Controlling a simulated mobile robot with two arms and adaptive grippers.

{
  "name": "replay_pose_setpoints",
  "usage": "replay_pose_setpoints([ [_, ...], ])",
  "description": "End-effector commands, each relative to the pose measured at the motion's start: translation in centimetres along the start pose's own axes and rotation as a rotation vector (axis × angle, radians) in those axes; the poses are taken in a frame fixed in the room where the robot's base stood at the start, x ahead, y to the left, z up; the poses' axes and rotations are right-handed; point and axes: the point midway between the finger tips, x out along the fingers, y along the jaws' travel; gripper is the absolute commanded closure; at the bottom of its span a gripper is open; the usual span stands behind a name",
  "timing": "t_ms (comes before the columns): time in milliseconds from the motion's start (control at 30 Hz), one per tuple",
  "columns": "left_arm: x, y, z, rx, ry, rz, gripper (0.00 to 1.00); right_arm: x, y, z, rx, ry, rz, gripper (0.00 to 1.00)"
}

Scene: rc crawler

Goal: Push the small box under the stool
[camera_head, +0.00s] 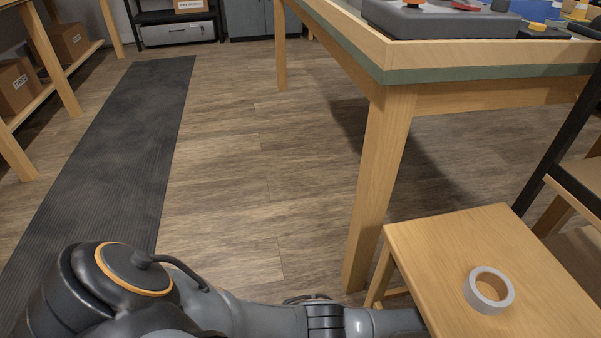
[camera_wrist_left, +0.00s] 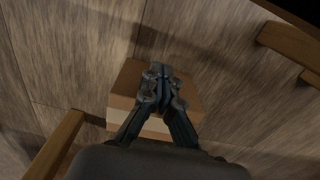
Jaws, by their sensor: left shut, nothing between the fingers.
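The small cardboard box (camera_wrist_left: 125,82) is on the floor in the left wrist view, directly ahead of my left gripper (camera_wrist_left: 160,82). The gripper's fingers are closed together, with nothing between them, and overlap the box in the picture. I cannot tell whether they touch it. The wooden stool (camera_head: 443,242) stands at the lower right of the head view. My left arm reaches from the lower left to the stool's near side, and its gripper is hidden there. The box is also hidden in the head view. My right gripper is not in view.
A tape roll (camera_head: 489,290) lies on the stool seat. A large wooden table (camera_head: 387,80) stands behind it, its leg close to the stool. Wooden bars (camera_wrist_left: 55,145) flank the box in the wrist view. The floor (camera_head: 255,150) left of the table is clear, beside a dark mat (camera_head: 120,160).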

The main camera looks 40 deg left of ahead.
Motion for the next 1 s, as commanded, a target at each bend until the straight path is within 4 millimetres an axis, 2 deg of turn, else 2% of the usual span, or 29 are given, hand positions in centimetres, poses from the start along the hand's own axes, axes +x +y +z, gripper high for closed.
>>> replay_pose_setpoints([
  [633, -0.4, 0.0, 0.0, 0.000, 0.001, 0.000, 1.00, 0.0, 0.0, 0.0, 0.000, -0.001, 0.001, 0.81],
  [867, -2.7, 0.0, 0.0, 0.001, 0.003, 0.000, 1.00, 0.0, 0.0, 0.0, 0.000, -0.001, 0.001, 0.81],
  [1000, -4.8, 0.0, -0.1, 0.000, 0.004, 0.001, 1.00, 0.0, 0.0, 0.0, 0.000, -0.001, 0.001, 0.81],
])
